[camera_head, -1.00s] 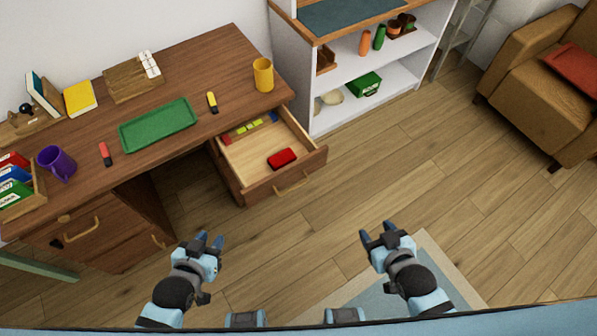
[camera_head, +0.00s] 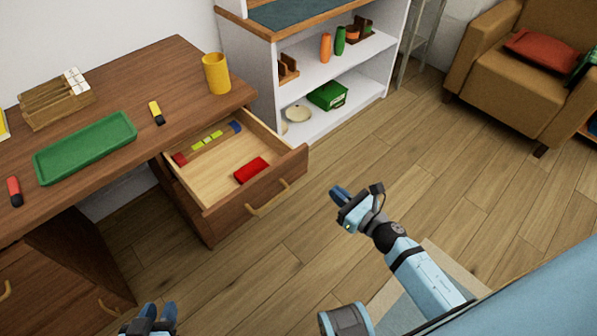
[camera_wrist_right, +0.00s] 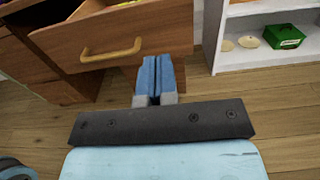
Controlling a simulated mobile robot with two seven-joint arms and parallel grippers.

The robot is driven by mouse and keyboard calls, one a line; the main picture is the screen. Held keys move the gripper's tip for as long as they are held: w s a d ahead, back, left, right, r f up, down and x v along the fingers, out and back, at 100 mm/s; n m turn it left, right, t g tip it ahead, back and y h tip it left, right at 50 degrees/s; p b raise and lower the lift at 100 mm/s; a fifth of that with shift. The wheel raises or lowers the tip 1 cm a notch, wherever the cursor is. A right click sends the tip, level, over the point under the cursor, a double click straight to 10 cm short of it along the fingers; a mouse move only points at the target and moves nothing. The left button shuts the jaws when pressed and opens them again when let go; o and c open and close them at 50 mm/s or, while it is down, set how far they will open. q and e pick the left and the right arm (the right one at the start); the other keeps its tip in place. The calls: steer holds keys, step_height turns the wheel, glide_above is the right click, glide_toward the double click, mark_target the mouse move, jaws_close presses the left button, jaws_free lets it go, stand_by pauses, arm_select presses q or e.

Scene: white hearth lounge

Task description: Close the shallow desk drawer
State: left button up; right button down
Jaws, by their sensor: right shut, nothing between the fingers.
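The shallow desk drawer (camera_head: 256,204) stands pulled out of the wooden desk (camera_head: 120,80). A red box (camera_head: 251,170) and several small coloured items lie inside it. Its brass handle (camera_head: 268,199) is on the front face. My right gripper (camera_head: 340,195) is shut and empty, to the right of the drawer front and apart from it. In the right wrist view its blue fingers (camera_wrist_right: 157,75) are together, with the handle (camera_wrist_right: 111,52) ahead and to the left. My left gripper (camera_head: 155,315) is at the bottom edge, partly cut off, with a narrow gap between its fingertips.
A white shelf unit (camera_head: 258,78) stands beside the desk. An armchair (camera_head: 520,80) is at upper right. The floor before the drawer is clear.

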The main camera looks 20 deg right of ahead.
mark_target(294, 158)
steer(key=x, duration=1.3)
steer(key=shift+w+a, duration=0.1)
steer(key=shift+w, duration=0.3)
steer(key=shift+w, duration=0.1)
